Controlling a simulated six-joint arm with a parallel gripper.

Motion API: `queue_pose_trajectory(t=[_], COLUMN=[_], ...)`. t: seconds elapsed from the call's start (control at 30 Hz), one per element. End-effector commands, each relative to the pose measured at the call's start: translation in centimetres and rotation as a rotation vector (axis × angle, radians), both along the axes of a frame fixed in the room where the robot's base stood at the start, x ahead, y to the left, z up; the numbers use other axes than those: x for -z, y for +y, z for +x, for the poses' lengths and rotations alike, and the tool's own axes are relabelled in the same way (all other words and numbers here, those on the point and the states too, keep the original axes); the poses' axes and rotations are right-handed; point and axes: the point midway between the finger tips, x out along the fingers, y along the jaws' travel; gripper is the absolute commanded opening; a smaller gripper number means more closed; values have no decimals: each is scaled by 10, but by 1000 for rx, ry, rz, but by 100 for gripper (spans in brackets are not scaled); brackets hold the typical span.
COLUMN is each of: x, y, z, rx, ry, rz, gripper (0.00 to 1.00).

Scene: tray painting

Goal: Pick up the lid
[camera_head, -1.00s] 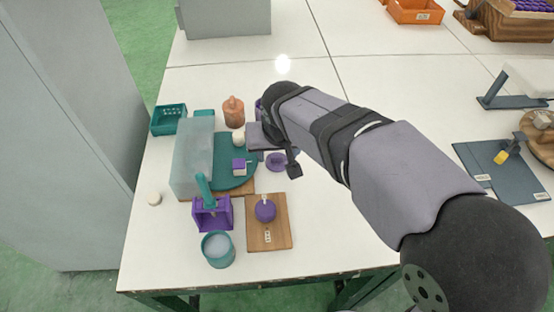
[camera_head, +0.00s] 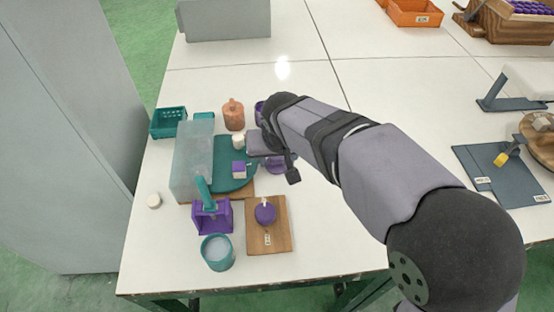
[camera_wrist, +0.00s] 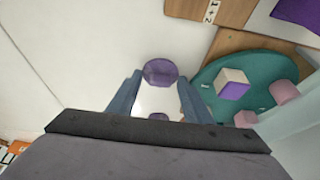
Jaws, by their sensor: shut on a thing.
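A round purple piece, which I take to be the lid (camera_wrist: 160,72), sits between my two fingertips in the wrist view. In the head view the purple lid (camera_head: 278,166) shows low beside my gripper, partly hidden by it, at or just above the white table. My gripper (camera_wrist: 158,80) is shut on the lid, with a blue-grey finger on each side. In the head view the fingers are largely hidden by the wrist, and any gap under the lid cannot be made out.
A teal round tray (camera_head: 235,178) with small pieces lies left of my gripper, beside a translucent block (camera_head: 190,160). A wooden board (camera_head: 281,240) with a purple knob is in front. An orange jar (camera_head: 233,114) stands behind. The table to the right is clear under my arm.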

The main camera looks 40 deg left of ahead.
Motion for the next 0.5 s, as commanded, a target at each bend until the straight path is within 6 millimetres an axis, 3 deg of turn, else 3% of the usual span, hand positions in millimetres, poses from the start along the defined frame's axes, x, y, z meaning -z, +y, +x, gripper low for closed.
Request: queue_pose_trajectory(t=[0.23, 0.5], x=[-23, -69], y=[1, 1], z=[0, 1], rx=[1, 0], ry=[-2, -3], rz=[4, 4], gripper=[24, 24])
